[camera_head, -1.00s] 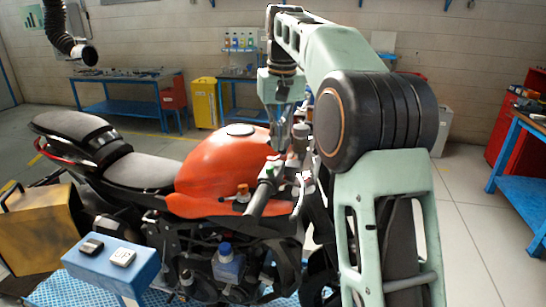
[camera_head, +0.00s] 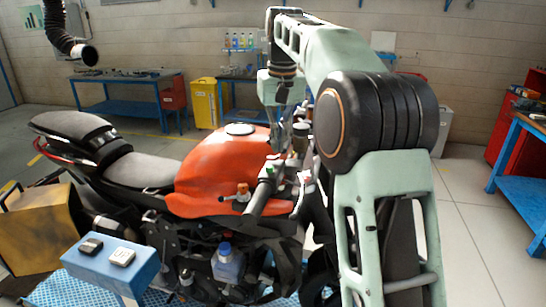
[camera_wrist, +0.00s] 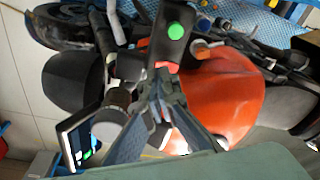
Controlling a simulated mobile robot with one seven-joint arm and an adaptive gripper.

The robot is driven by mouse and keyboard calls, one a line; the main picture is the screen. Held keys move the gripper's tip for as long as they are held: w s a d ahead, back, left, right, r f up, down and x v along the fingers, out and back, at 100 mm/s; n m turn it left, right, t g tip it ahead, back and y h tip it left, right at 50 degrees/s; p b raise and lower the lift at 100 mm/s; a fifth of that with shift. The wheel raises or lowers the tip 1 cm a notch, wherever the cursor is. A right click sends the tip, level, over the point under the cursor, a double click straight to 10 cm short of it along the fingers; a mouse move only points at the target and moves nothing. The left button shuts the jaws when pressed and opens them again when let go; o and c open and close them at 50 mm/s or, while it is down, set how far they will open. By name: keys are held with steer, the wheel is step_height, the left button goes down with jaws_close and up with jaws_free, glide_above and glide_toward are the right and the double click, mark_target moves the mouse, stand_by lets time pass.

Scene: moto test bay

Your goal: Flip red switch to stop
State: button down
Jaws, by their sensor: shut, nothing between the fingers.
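The red switch (camera_wrist: 166,66) shows as a small red strip on the black handlebar control in the wrist view, below a round green button (camera_wrist: 175,30). My gripper (camera_wrist: 160,82) is shut and empty, with its fingertips close to the red strip and partly covering it. I cannot tell whether they touch. In the head view, my gripper (camera_head: 278,146) points down at the handlebar (camera_head: 262,192), in front of the motorcycle's orange tank (camera_head: 215,168). The switch is not clear there, and its position cannot be read.
A small display (camera_wrist: 80,139) and a round grey cap (camera_wrist: 117,104) sit close beside my gripper in the wrist view.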

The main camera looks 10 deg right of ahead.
mark_target(278, 155)
steer(key=shift+f+b, duration=0.45)
steer(key=shift+f, duration=0.35)
step_height(278, 155, up, 3)
steer(key=p, duration=0.3)
steer(key=shift+r, duration=2)
